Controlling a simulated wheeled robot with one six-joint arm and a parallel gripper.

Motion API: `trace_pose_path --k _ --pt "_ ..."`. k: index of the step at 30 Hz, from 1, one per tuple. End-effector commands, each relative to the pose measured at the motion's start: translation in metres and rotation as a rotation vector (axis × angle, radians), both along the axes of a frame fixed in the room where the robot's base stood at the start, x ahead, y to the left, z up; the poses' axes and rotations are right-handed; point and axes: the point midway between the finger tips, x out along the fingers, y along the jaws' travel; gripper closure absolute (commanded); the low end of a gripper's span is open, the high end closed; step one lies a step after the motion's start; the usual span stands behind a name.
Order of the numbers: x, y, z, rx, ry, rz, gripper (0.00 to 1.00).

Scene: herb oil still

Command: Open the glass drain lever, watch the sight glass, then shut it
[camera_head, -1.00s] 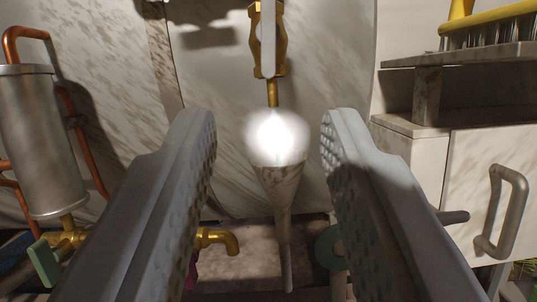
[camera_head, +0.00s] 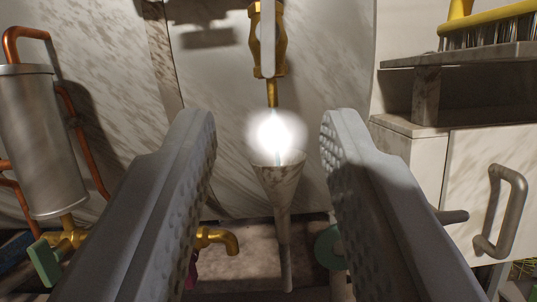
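My gripper (camera_head: 268,122) is open and empty, its two grey ridged fingers wide apart in the foreground. Beyond and above the gap, a brass fitting (camera_head: 255,42) holds an upright pale tube that looks like the sight glass; its top is cut off by the picture edge. A brass spout (camera_head: 272,94) hangs below it. A white glare hides the space under the spout. A marbled funnel (camera_head: 278,185) stands below, its mouth partly visible. I cannot make out for certain which part is the drain lever.
A steel cylinder (camera_head: 42,140) with copper pipes stands left, with a green handle (camera_head: 43,262) below. A brass tap (camera_head: 218,238) sits behind the left finger. At right are a cabinet with a metal handle (camera_head: 507,210) and a shelf with a yellow brush (camera_head: 490,25).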

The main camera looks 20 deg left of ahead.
Motion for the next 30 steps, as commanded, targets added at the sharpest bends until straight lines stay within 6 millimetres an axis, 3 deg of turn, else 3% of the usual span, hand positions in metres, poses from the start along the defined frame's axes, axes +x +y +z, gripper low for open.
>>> trace_pose_path --k 21,30 --pt "0.0 0.0 0.001 -0.001 0.004 0.003 0.66" --pt "-0.002 0.004 0.042 -0.047 0.16 0.068 0.66"
